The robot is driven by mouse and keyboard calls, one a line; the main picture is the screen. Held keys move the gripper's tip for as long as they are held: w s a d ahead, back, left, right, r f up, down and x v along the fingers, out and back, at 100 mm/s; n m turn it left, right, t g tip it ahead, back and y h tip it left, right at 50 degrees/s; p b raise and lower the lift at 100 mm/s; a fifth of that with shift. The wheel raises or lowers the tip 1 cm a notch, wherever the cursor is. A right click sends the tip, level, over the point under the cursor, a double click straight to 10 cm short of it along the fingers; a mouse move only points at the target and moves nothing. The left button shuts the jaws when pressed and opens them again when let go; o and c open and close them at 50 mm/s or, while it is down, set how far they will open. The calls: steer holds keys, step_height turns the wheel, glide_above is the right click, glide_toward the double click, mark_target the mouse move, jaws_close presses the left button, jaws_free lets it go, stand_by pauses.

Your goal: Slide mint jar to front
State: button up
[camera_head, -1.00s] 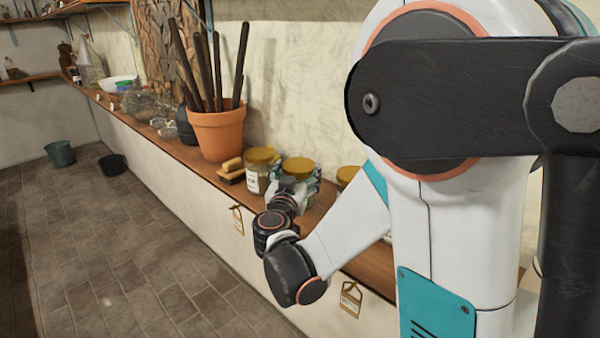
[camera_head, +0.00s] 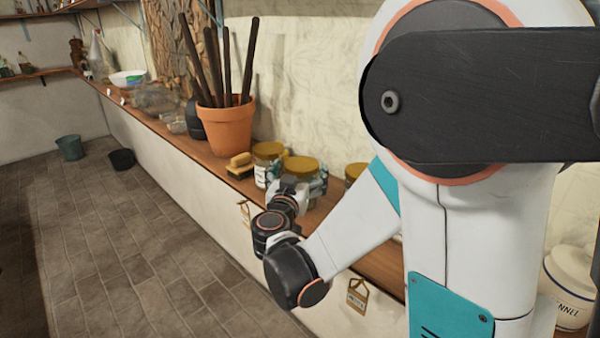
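Three glass jars with gold lids stand on the wooden shelf: a left jar (camera_head: 261,173), a middle jar (camera_head: 301,164) and a right jar (camera_head: 356,171). I cannot read which label says mint. My gripper (camera_head: 299,184) is at the middle jar, with teal fingers showing on both sides of it. The gripper hides most of that jar's front, and I cannot tell whether the fingers press on the glass. My arm hides part of the right jar.
A terracotta pot (camera_head: 228,130) with dark sticks and a wood-backed brush (camera_head: 240,164) stand left of the jars. Glass bowls (camera_head: 155,100) are farther along the shelf. A white lidded canister (camera_head: 570,285) is at lower right.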

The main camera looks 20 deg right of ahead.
stand_by(0.3)
steer(key=s, duration=0.3)
steer(key=s+a+f+g+y, duration=0.1)
steer(key=s, duration=0.2)
steer(key=s+a+n+g, duration=0.1)
steer(key=s, duration=0.2)
steer(key=shift+f, duration=0.3)
steer(key=s+a+f+n+g+y, duration=0.2)
steer(key=s+a+n+y, duration=0.1)
steer(key=s, duration=0.6)
steer(key=s+a+f+n+g+y, duration=0.2)
steer(key=s+a+n+g+y, duration=0.1)
steer(key=s+a+y, duration=0.2)
steer(key=shift+s+a+n+y, duration=0.25)
steer(key=shift+s+y, duration=0.75)
steer(key=shift+s, duration=1)
